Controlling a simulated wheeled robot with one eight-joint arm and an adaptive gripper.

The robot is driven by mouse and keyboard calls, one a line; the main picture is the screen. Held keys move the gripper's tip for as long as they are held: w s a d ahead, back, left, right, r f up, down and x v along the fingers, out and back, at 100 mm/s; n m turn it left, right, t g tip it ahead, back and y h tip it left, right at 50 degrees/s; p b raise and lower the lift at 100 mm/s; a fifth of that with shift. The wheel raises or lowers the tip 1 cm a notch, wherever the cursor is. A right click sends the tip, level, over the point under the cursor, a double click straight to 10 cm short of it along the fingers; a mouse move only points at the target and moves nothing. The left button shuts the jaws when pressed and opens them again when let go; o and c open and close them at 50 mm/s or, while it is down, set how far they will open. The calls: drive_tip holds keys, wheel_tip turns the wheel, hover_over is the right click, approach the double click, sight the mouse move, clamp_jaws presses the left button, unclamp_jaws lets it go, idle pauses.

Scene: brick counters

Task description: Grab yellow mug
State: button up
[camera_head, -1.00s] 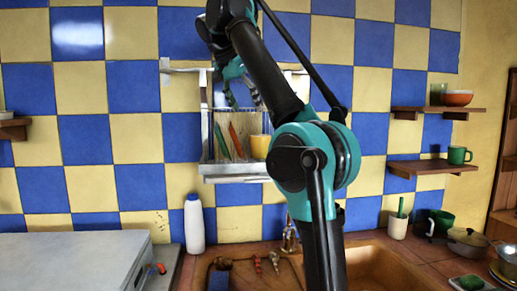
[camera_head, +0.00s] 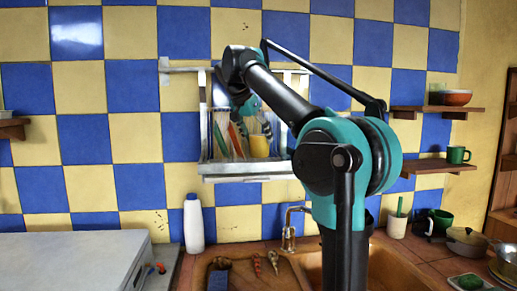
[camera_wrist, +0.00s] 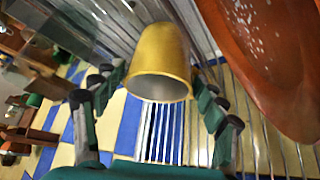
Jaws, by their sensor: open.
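The yellow mug (camera_head: 259,147) stands in the wire rack on the tiled wall. In the wrist view the mug (camera_wrist: 161,58) is large and tilted in the picture, with its open rim facing the camera. My gripper (camera_head: 254,130) reaches down into the rack at the mug. In the wrist view my gripper (camera_wrist: 155,97) is open, with teal and black fingers on both sides of the mug's rim. The fingers look spread wider than the mug, and I see no firm contact. The mug's handle is not visible.
Rack wires run close behind the mug. A white bottle (camera_head: 194,222) stands below. Shelves with a green mug (camera_head: 458,155) are at right.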

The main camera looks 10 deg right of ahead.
drive_tip(key=shift+x, duration=1)
drive_tip(key=c, duration=1.1)
